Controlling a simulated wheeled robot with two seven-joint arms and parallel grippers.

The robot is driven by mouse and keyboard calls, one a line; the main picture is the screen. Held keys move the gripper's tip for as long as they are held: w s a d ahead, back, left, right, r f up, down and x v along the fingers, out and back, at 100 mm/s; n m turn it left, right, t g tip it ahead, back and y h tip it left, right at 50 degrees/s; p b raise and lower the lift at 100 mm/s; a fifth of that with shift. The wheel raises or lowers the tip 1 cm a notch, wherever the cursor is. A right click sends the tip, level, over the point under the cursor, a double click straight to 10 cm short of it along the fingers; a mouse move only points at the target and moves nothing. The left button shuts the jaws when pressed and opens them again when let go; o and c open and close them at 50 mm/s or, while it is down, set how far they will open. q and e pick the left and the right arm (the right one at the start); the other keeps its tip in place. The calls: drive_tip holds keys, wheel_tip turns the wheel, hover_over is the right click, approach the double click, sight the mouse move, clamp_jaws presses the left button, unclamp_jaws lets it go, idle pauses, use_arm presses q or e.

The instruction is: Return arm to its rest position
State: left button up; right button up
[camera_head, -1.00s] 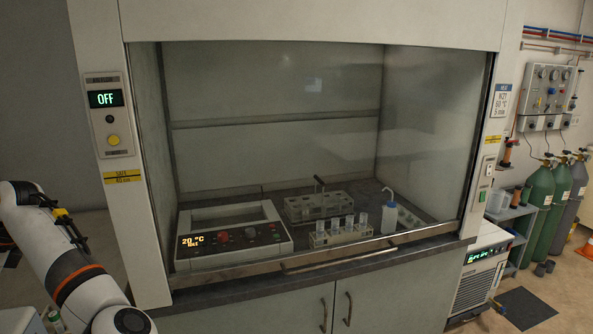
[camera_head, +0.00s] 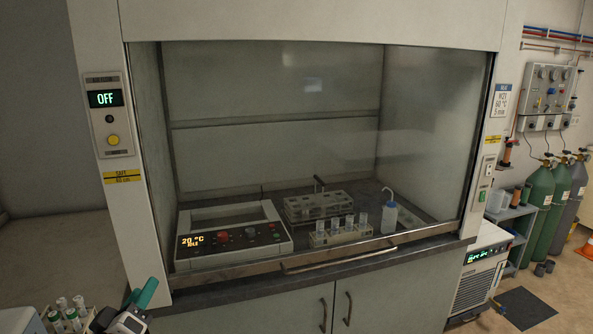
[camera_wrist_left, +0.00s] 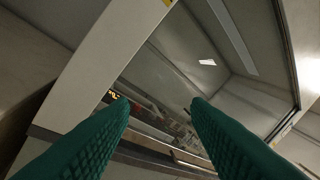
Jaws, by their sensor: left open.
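My left gripper (camera_head: 138,296) shows at the bottom left of the head view, with green fingers, in front of the fume hood's left post. In the left wrist view both green fingers (camera_wrist_left: 158,128) are spread apart with nothing between them. The gripper is open and empty. Beyond the fingers the wrist view shows the tilted fume hood (camera_wrist_left: 175,75). Only the end of my left arm shows in the head view. My right gripper is in neither view.
The fume hood (camera_head: 270,85) holds a heating unit (camera_head: 235,262) reading 20 °C, a rack of clear vials (camera_head: 340,236), another rack (camera_head: 313,206) and a wash bottle (camera_head: 389,217). Capped tubes (camera_head: 70,314) stand at the bottom left, close to my gripper. Gas cylinders (camera_head: 540,205) stand at right.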

use_arm(q)
drive_tip(key=s+d+f+m+g+h, duration=0.2)
drive_tip(key=s+d+f+m+g, duration=0.35)
drive_tip(key=f, duration=0.55)
drive_tip(key=s+d+f+m+g+y, duration=0.15)
drive_tip(key=s+f+g, duration=0.4)
drive_tip(key=s, duration=0.65)
drive_tip(key=s+d+f+m+g+y, duration=0.15)
drive_tip(key=s+f+g, duration=0.4)
drive_tip(key=s, duration=0.65)
wheel_tip(320, 180, down, 33)
drive_tip(key=s+m+b, duration=0.1)
drive_tip(key=s+b, duration=0.1)
drive_tip(key=b, duration=0.4)
drive_tip(key=s+a+f+b, duration=0.1)
drive_tip(key=s+f+b, duration=0.1)
drive_tip(key=s+f, duration=0.5)
drive_tip(key=s+a+f+g+b, duration=0.1)
drive_tip(key=s+f+b, duration=0.1)
drive_tip(key=s+f, duration=0.6)
wheel_tip(320, 180, down, 5)
drive_tip(key=shift+s, duration=0.3)
drive_tip(key=shift+g, duration=0.25)
